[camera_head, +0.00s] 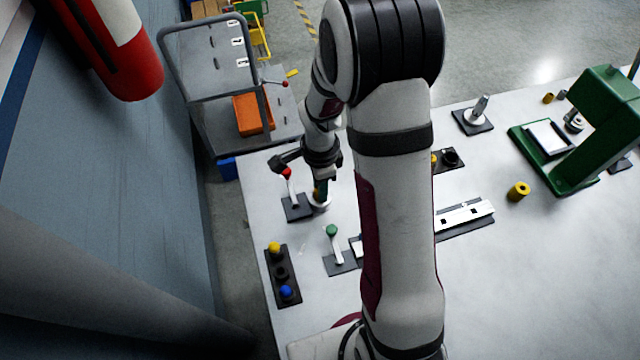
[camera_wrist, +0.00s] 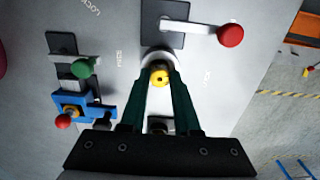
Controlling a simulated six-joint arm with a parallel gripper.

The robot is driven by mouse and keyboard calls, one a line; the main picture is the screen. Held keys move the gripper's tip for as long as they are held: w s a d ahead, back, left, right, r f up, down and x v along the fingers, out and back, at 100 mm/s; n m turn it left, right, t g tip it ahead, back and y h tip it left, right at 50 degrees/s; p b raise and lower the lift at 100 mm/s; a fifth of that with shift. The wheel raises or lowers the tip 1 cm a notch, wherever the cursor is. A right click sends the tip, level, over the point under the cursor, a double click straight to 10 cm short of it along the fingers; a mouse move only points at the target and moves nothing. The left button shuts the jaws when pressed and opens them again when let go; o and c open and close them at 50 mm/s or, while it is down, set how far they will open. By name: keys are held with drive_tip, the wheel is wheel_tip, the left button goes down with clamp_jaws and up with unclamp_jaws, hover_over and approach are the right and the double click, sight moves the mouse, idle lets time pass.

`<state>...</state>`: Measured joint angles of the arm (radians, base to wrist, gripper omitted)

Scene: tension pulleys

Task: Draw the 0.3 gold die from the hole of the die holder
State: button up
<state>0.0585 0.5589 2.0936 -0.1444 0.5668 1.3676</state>
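A gold die (camera_wrist: 160,77) with a small dark hole shows between my fingertips in the wrist view. It sits in a pale round holder (camera_wrist: 148,57), whose rim shows behind the die. My gripper (camera_wrist: 161,82) has its two dark green fingers on either side of the die, very close to it. I cannot tell whether they press on it. In the head view my gripper (camera_head: 320,192) points down over the round holder (camera_head: 319,206) at the left part of the table. The die is hidden there. No 0.3 marking can be read.
A red-knobbed lever (camera_head: 288,173) stands close left of my gripper. A green-knobbed lever (camera_head: 332,231) and a dark rack (camera_head: 282,260) with yellow and blue balls are nearer. A green machine (camera_head: 600,125) stands at right. The wrist view shows a blue fixture (camera_wrist: 88,103).

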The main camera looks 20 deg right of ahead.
clamp_jaws()
drive_tip(key=shift+r, duration=1.1)
drive_tip(key=shift+r, duration=0.35)
drive_tip(key=shift+r, duration=0.15)
drive_tip(key=shift+r, duration=2)
